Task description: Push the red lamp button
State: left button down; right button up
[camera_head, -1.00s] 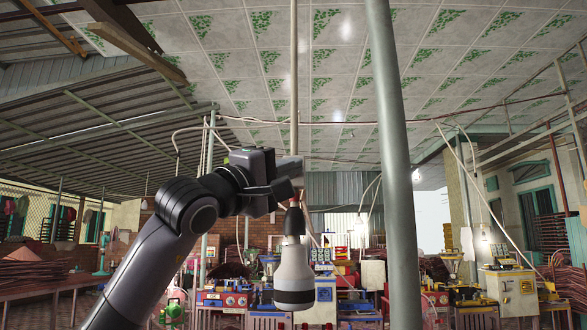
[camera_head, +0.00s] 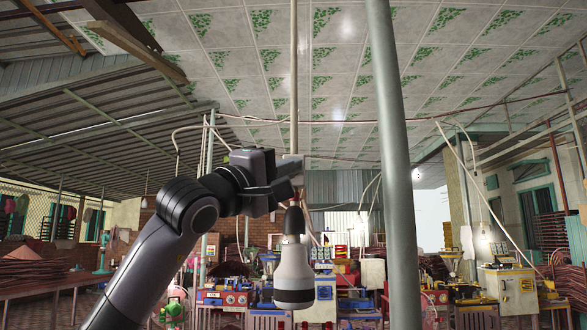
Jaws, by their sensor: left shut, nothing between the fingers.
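A lamp (camera_head: 294,277) with a white and grey bulb-shaped body hangs upright near the middle of the head view, below a thin pale pole. A small red part (camera_head: 300,194), which looks like the lamp button, shows at the top of the lamp, partly hidden by my fingers. My left gripper (camera_head: 290,178) is shut and empty, at the height of this red part and just above the lamp body. I cannot tell whether the fingertips touch the red part. My right gripper is not in view.
A thick grey post (camera_head: 393,170) stands right of the lamp. Several machines (camera_head: 508,285) stand in the background at right and centre. A long table (camera_head: 45,287) with stacked bundles is at the left. The space between the lamp and the post is clear.

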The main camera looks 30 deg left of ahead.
pick_arm(q)
jog(key=shift+s+d, duration=0.1)
jog(key=shift+s, duration=0.05)
jog(key=s+d, duration=0.1)
jog(key=s+d+b, duration=0.1)
jog(key=s, duration=0.1)
jog(key=s+d, duration=0.1)
jog(key=s, duration=0.1)
jog(key=shift+b, duration=0.3)
dwell(0.6)
